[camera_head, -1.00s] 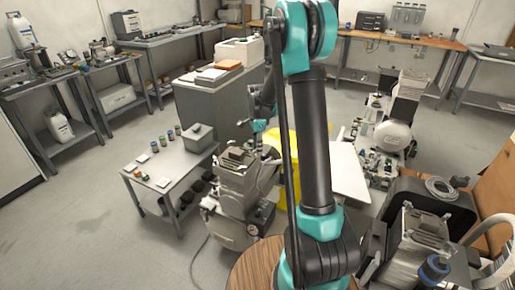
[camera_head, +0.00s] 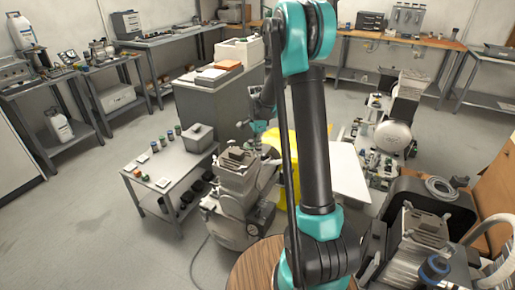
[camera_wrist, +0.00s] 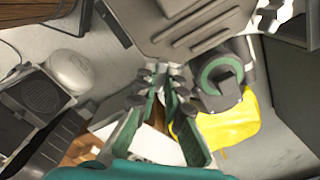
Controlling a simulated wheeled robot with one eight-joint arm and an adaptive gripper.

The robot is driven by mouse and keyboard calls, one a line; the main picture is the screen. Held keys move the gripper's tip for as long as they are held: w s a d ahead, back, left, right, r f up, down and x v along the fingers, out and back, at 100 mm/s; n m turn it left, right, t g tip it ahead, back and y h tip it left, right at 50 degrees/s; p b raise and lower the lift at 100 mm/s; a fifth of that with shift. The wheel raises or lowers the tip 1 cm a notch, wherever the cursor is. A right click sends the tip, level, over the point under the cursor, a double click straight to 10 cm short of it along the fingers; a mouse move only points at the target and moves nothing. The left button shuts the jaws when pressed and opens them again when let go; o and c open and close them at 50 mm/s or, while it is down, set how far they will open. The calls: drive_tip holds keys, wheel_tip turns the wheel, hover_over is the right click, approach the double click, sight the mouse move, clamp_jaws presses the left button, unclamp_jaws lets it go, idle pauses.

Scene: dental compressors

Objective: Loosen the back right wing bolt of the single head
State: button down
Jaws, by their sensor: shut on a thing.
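The single head (camera_head: 238,172) is a grey finned metal block on top of a compressor beside the low grey cart. In the head view my gripper (camera_head: 258,128) is small, just above and behind the head.
A grey cart (camera_head: 165,172) with small jars and a box stands left of the compressor. A yellow thing (camera_head: 283,150) is behind it, also in the wrist view (camera_wrist: 230,125). Another compressor (camera_head: 392,135) stands to the right. Floor at the left is open.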

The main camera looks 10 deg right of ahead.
drive_tip(key=shift+n, duration=0.3)
drive_tip(key=n, duration=0.8)
drive_tip(key=shift+n, duration=0.3)
drive_tip(key=n, duration=0.4)
drive_tip(key=shift+n, duration=2.2)
drive_tip(key=c, duration=1.6)
unclamp_jaws()
